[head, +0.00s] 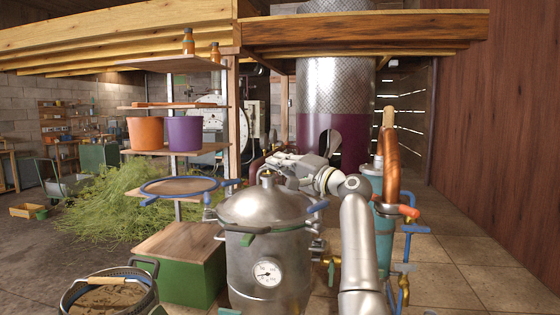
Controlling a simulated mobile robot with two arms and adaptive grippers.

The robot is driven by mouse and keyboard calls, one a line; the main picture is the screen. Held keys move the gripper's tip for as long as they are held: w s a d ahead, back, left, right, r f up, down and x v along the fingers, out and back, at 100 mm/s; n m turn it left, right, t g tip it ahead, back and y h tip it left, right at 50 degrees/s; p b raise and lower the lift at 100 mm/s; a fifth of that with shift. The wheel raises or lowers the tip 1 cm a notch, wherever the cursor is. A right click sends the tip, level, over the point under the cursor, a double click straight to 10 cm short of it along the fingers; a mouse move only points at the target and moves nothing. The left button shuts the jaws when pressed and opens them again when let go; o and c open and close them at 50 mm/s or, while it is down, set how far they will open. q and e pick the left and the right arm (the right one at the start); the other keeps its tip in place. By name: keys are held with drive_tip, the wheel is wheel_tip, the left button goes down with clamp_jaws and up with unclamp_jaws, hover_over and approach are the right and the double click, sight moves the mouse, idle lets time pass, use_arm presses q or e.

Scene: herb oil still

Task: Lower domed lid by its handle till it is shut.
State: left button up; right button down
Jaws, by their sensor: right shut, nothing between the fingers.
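The domed lid (262,204) is a dull silver metal dome on top of the steel still pot (268,270). It looks level and seated on the pot's rim, with no gap that I can make out. A green bar handle (246,229) juts from the lid's front edge. My right gripper (270,161) is shut and empty, just above and behind the top of the dome, apart from the green handle. Its arm passes along the pot's right side. My left gripper is not in view.
A dial gauge (267,273) sits on the pot's front. A teal vessel with an orange pipe (391,165) stands close right of my arm. A green box with a wooden top (180,248) and a basket (107,297) stand left. Tiled floor (465,285) is clear at right.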

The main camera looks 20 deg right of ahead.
wheel_tip(320, 180, up, 10)
idle(0.7)
drive_tip(key=shift+f, duration=0.1)
idle(0.9)
